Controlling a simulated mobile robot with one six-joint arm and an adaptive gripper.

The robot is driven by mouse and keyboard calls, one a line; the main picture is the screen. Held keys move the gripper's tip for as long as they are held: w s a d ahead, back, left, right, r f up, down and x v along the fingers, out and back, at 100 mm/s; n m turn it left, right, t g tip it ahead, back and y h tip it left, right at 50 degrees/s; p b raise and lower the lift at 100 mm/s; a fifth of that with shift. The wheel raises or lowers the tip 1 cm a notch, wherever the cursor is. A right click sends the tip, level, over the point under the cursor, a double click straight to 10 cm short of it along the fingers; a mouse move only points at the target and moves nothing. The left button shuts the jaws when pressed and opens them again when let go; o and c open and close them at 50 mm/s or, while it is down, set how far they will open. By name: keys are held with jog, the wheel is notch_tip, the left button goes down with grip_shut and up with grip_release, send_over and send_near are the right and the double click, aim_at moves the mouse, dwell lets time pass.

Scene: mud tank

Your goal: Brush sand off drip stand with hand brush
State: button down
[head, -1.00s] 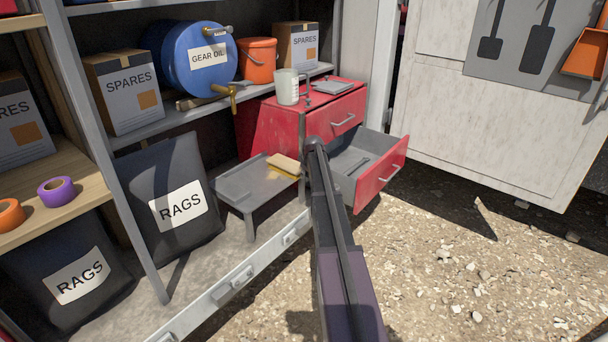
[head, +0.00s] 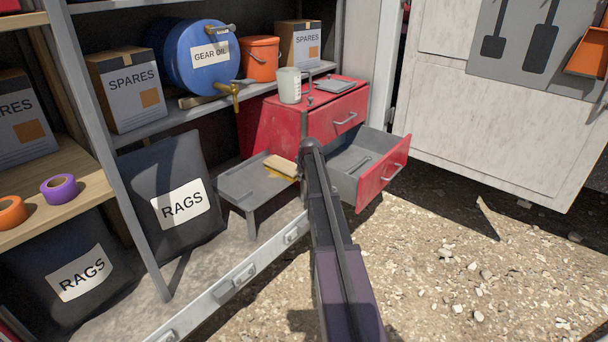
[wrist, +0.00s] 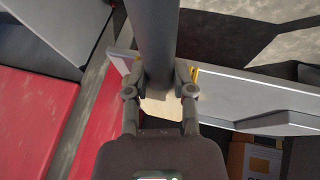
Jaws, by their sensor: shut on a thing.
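The drip stand (head: 232,190) is a low grey tray on short legs, standing on the bottom shelf in front of the red cabinet. The hand brush (head: 282,165) has a tan block with yellow bristles and is over the stand's right end. Its bristles look at or just above the surface; contact is unclear. In the wrist view my gripper (wrist: 160,82) is shut on the brush's dark grey handle (wrist: 153,35), with the tan block partly visible between the fingers. My arm hides the gripper in the head view. I cannot make out sand on the tray.
The red cabinet (head: 265,128) has an open drawer (head: 382,185) close to the right of my arm. A white cup (head: 290,86) stands on its top. Rag bags (head: 165,180) stand left of the stand. A metal sill (head: 235,282) edges the shelf; gravel lies in front.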

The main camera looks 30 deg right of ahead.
aim_at(285, 185)
jog(key=shift+s+a, duration=0.15)
jog(key=shift+a, duration=0.15)
jog(key=shift+s+a+f, duration=0.1)
jog(key=shift+s+a, duration=0.2)
jog(key=shift+a, duration=0.5)
jog(key=shift+s+a, duration=0.3)
jog(key=shift+a, duration=0.6)
jog(key=a, duration=0.1)
jog(key=s+a, duration=0.1)
jog(key=a, duration=0.1)
jog(key=shift+w, duration=0.1)
dwell(0.3)
jog(key=shift+w+a, duration=0.2)
jog(key=shift+w, duration=0.3)
jog(key=shift+w+a, duration=0.2)
jog(key=shift+w, duration=0.25)
jog(key=shift+d, duration=0.1)
